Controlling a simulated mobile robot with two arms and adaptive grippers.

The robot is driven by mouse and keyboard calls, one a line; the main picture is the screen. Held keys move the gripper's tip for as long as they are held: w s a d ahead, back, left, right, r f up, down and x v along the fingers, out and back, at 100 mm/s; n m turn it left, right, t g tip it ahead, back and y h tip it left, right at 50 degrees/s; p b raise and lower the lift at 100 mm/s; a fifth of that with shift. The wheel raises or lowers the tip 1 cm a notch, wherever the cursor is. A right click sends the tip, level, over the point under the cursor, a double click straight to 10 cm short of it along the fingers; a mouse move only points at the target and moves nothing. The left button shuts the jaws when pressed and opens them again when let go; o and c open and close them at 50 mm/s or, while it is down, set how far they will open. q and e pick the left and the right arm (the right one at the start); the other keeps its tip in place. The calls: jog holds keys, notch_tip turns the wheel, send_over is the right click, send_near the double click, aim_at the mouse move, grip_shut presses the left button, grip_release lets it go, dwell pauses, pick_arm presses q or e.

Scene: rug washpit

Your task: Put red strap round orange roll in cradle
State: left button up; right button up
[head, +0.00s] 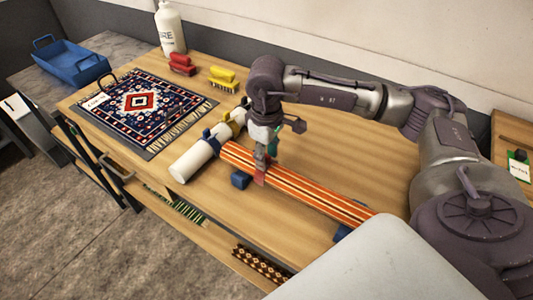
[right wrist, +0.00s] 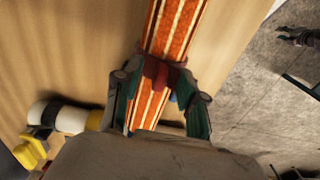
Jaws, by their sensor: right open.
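The orange striped roll (head: 310,192) lies slantwise along the table, with blue cradle blocks under it, one near its left end (head: 240,180) and one farther right (head: 341,234). The red strap (head: 259,179) hangs over the roll's near side; a red patch of it (right wrist: 159,73) shows on the roll in the right wrist view. Whether it passes underneath is hidden. My right gripper (head: 266,150) is over the roll at the strap, and in the right wrist view its open fingers (right wrist: 160,105) stand either side of the roll. My left gripper is not in view.
A white roll (head: 195,160) with blue and yellow bands lies beyond the orange roll's left end. The table right of the roll is clear.

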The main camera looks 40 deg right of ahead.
notch_tip(320, 180, up, 12)
dwell(0.4)
